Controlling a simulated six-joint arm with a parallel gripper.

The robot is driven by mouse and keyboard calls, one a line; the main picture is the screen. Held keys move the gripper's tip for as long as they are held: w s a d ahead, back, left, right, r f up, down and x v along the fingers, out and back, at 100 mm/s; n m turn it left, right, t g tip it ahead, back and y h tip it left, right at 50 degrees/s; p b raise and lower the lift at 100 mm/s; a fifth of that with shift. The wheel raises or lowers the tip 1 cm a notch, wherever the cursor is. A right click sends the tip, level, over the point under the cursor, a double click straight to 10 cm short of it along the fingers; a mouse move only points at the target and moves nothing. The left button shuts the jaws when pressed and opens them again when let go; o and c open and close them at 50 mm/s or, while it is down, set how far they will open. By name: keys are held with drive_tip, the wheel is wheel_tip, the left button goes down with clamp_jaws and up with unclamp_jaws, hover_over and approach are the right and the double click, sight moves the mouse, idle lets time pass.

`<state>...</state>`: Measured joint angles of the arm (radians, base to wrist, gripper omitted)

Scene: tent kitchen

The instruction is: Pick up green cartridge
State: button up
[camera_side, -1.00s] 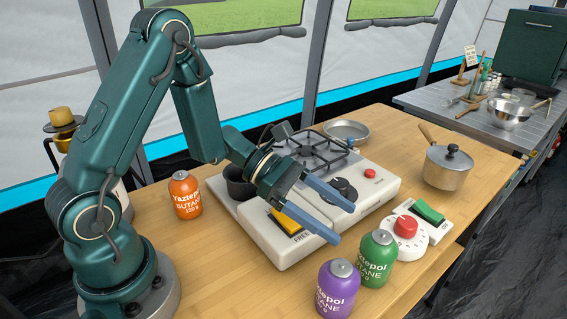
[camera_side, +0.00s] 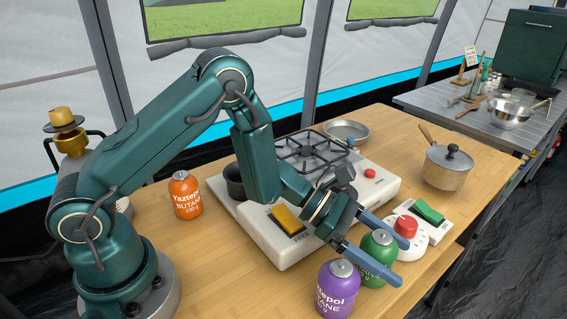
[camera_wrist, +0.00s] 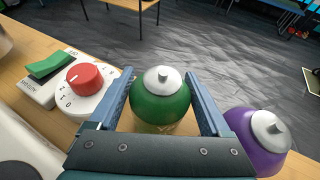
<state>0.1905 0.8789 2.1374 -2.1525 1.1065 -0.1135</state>
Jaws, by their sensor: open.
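The green cartridge (camera_side: 376,262) stands upright near the table's front edge. My gripper (camera_side: 390,261) is open, with one blue finger on each side of the cartridge in the side view. In the wrist view the green cartridge (camera_wrist: 161,98) sits between the two open fingers (camera_wrist: 165,100), with a small gap visible by the right finger; contact on the left cannot be told.
A purple cartridge (camera_side: 338,290) stands close to the green one, beside the right finger in the wrist view (camera_wrist: 258,140). A white dial with a red knob (camera_side: 405,226) and a green switch (camera_side: 428,211) are nearby. The stove (camera_side: 270,240) is behind; an orange cartridge (camera_side: 185,195) stands left.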

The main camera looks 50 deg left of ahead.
drive_tip(key=shift+w+d+f, duration=0.15)
drive_tip(key=shift+d, duration=0.25)
drive_tip(key=shift+c, duration=0.4)
drive_tip(key=c, duration=1.2)
